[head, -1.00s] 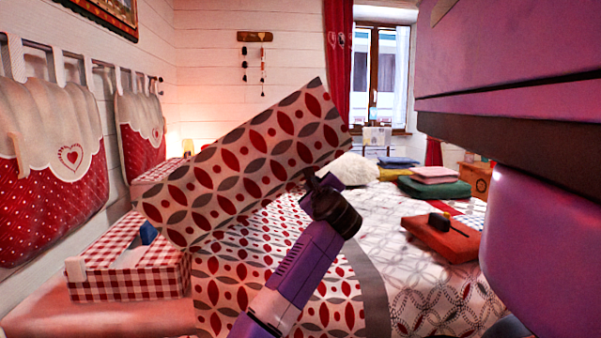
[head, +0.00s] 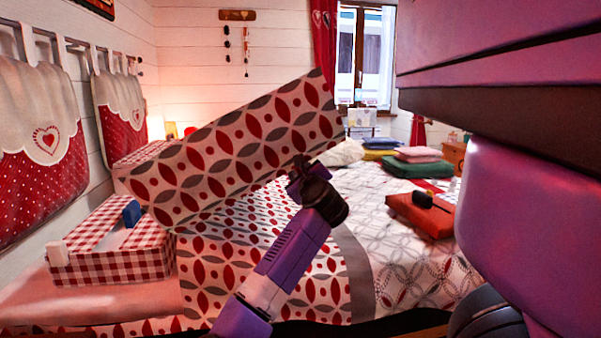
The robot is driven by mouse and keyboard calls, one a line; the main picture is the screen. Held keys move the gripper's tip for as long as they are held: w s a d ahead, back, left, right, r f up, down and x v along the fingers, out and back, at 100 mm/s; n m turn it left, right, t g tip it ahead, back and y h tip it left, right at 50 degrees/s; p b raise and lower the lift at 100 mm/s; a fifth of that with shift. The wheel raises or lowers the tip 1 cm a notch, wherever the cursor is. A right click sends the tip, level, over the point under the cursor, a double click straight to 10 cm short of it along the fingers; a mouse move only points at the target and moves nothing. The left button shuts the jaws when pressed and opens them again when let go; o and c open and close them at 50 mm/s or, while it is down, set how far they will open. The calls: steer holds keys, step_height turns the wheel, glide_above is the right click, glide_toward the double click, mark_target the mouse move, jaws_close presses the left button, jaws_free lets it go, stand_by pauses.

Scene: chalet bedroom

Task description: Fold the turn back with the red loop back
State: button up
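A stiff-looking turn back (head: 235,145), white with red and grey leaf shapes, stands raised and tilted over the bed, its right end higher. The same pattern covers the bed part (head: 215,275) below it, which has a grey border. My gripper (head: 297,165) is at the raised piece's lower right edge, on the near side, touching or very close to it. Its fingertips are small and dark, partly lost against the pattern, so I cannot tell whether they grip the cloth. I see no red loop; it may be hidden behind the flap or the gripper.
A red checked box (head: 118,267) with a blue item (head: 131,213) stands left of the flap. An orange cushion (head: 415,217) with a dark object (head: 424,198) lies on the bed at right. Folded cushions (head: 415,168) are stacked farther back. Pocket hangings line the left wall.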

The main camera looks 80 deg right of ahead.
steer(key=shift+s, duration=0.1)
steer(key=p+v, duration=0.2)
steer(key=v, duration=0.5)
steer(key=shift+a, duration=0.35)
steer(key=shift+s+a, duration=0.1)
steer(key=p+v, duration=0.5)
steer(key=v, duration=0.3)
steer(key=shift+a, duration=0.4)
stand_by(0.7)
steer(key=shift+s, duration=0.2)
stand_by(0.3)
